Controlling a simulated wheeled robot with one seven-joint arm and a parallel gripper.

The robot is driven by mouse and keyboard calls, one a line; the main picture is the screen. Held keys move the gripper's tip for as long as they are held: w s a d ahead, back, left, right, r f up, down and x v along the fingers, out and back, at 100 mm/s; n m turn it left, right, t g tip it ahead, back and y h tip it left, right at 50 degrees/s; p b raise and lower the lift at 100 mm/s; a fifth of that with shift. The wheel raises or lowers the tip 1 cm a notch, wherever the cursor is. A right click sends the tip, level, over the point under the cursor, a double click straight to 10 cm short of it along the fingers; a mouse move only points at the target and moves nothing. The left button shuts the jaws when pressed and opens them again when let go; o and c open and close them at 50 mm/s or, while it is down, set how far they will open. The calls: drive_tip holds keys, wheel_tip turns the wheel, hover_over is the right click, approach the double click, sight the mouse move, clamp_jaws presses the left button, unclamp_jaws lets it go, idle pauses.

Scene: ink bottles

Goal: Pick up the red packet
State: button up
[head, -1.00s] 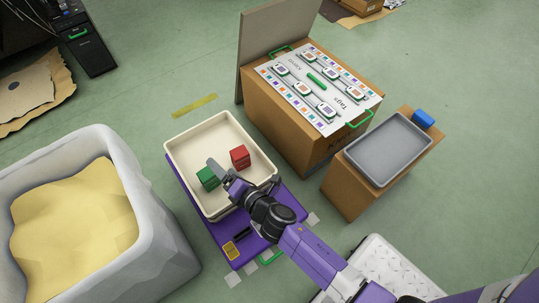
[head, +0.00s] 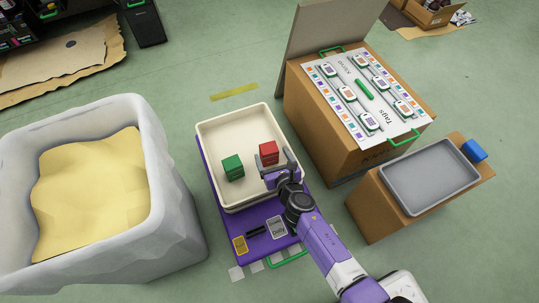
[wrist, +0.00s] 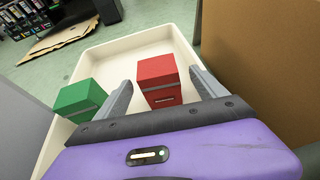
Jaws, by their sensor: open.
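The red packet (head: 268,152) is a small red block in the cream tray (head: 205,140), right of a green packet (head: 232,167). In the wrist view the red packet (wrist: 159,82) shows a grey band and stands between and beyond my two grey fingers. The green packet (wrist: 80,101) is left of the left finger there. My gripper (head: 276,159) is open and empty at the near side of the red packet. I cannot tell whether a finger touches it.
The cream tray sits on a purple base (head: 262,245). A large grey bin (head: 165,190) with yellow filling stands left. A cardboard box (head: 330,135) with a tag board stands right, beside a lower box with a grey tray (head: 387,181).

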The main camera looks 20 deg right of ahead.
drive_tip(key=b+x, duration=0.1)
drive_tip(key=x, duration=0.2)
drive_tip(key=shift+w+b, duration=0.3)
drive_tip(key=shift+w, duration=0.05)
drive_tip(key=c, duration=1.5)
drive_tip(key=shift+r, duration=0.1)
